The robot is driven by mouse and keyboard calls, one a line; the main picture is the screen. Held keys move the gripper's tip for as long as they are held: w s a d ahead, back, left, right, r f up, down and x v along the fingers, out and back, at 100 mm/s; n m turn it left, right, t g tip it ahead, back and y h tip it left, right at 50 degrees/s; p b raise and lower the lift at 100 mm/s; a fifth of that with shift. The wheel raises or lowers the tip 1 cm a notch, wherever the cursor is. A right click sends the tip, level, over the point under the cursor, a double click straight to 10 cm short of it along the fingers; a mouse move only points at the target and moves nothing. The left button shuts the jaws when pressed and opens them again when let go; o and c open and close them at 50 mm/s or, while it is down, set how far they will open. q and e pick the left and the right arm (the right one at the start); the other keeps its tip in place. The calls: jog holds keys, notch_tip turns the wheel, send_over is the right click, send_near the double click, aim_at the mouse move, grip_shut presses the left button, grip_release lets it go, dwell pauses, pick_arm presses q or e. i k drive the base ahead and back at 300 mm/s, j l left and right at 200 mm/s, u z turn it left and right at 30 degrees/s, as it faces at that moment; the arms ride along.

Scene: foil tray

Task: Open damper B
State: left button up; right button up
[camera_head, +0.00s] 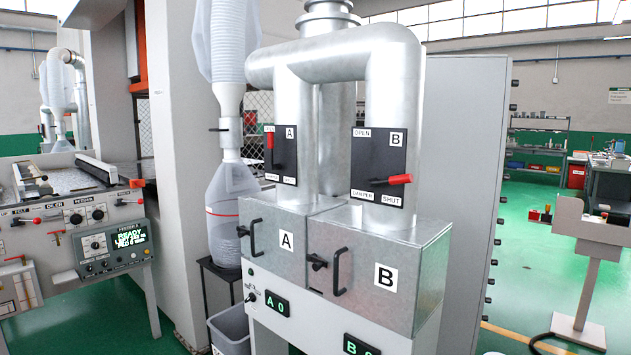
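Damper B is a black plate (378,166) on the right vertical duct, marked OPEN at the top left, B at the top right and SHUT at the bottom right. Its red-handled lever (400,179) points right, nearly level, just above the SHUT mark. Damper A is a similar plate (287,165) on the left duct, and its red lever (270,140) stands upright by the top mark. Neither of my grippers is in the head view, so I cannot see whether they are open or shut.
Below the dampers are metal boxes A (270,262) and B (424,262) with black door handles. A control console (70,235) stands at the left. A grey bin (228,328) stands in front of the column. A pedestal stand (578,270) is at the right. Green floor shows between.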

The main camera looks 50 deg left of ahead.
aim_at(397, 179)
jog(key=u, duration=1.35)
